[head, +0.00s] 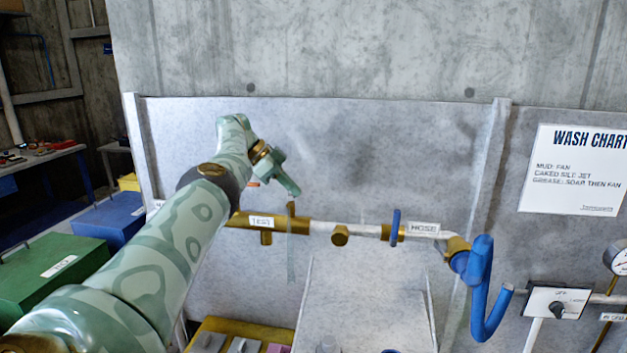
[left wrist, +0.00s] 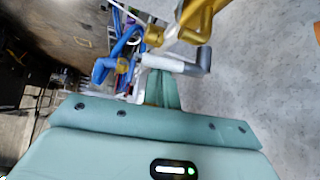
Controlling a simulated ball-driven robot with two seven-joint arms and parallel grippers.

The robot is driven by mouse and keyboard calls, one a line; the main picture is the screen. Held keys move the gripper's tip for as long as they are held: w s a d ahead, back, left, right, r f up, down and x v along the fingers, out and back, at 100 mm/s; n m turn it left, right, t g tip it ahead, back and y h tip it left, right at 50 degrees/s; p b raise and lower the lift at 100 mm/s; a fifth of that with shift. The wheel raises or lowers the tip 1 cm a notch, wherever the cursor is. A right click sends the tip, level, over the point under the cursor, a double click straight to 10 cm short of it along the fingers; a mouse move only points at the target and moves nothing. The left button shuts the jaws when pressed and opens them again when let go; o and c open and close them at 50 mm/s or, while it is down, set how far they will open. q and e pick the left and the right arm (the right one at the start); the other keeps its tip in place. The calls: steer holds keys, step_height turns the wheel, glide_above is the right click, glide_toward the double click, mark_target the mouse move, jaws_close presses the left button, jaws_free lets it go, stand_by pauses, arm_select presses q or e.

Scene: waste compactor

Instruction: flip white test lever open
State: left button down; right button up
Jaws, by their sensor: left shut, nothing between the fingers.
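The white TEST label (head: 262,222) sits on the brass part of the wall pipe (head: 240,220). A brass valve body (head: 266,238) hangs below it. I cannot clearly make out the white test lever in the head view; my arm covers part of that area. In the left wrist view a whitish bar with a grey end (left wrist: 190,66) crosses just beyond my fingers, beside brass fittings (left wrist: 198,18); I cannot tell whether it is the lever. My left gripper (head: 291,189) is shut and empty, just above the pipe. It also shows in the left wrist view (left wrist: 163,88). My right gripper is out of view.
A blue lever (head: 395,224) stands on the pipe by the HOSE label (head: 422,229). A blue hose (head: 481,290) hangs at the right, near a control box (head: 553,302). A green bin (head: 55,275) stands lower left.

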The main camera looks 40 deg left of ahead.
arm_select(q)
steer(key=shift+s+a, duration=0.3)
steer(key=shift+a, duration=0.05)
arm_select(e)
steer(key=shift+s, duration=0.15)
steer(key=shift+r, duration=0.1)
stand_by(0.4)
